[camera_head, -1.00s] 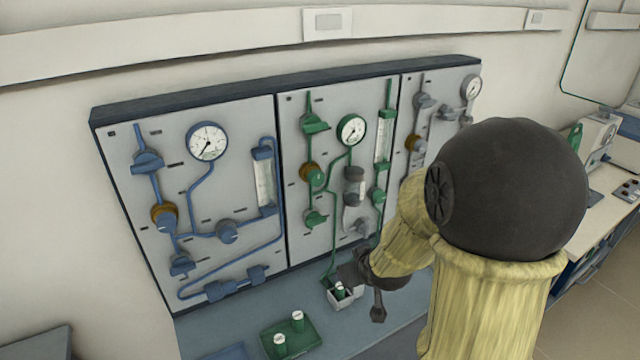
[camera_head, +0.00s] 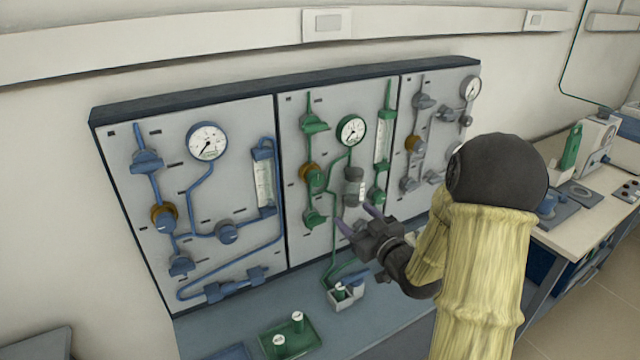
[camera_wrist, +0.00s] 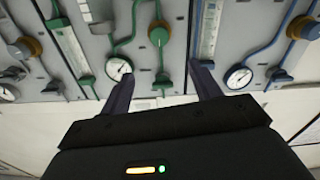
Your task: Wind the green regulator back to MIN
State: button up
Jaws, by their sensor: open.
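The green regulator (camera_head: 316,179) has a green knob with a brass-brown collar and sits on the left side of the middle panel (camera_head: 294,240). It also shows in the wrist view (camera_wrist: 159,36), upper middle, beyond the fingertips. The green gauge (camera_head: 351,130) is above and right of it; in the wrist view, where the panel appears upside down, the gauge (camera_wrist: 119,69) is lower left of it. My gripper (camera_head: 355,219) is open and empty, fingers toward the panel's lower part. In the wrist view my gripper (camera_wrist: 163,78) has its fingers apart with nothing between them. The MIN marking is too small to read.
A blue panel (camera_head: 205,270) is on the left and a grey panel (camera_head: 430,140) on the right. A white box (camera_head: 347,300) with small items and a green tray (camera_head: 290,335) with green-and-white pieces sit on the bench below. Pipes and valves stick out around the regulator.

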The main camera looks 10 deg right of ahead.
aim_at(318, 181)
jog(key=shift+w, duration=0.1)
jog(key=p+x, duration=0.5)
jog(key=x, duration=1.2)
jog(key=shift+w+f, duration=0.1)
jog(key=c, duration=1)
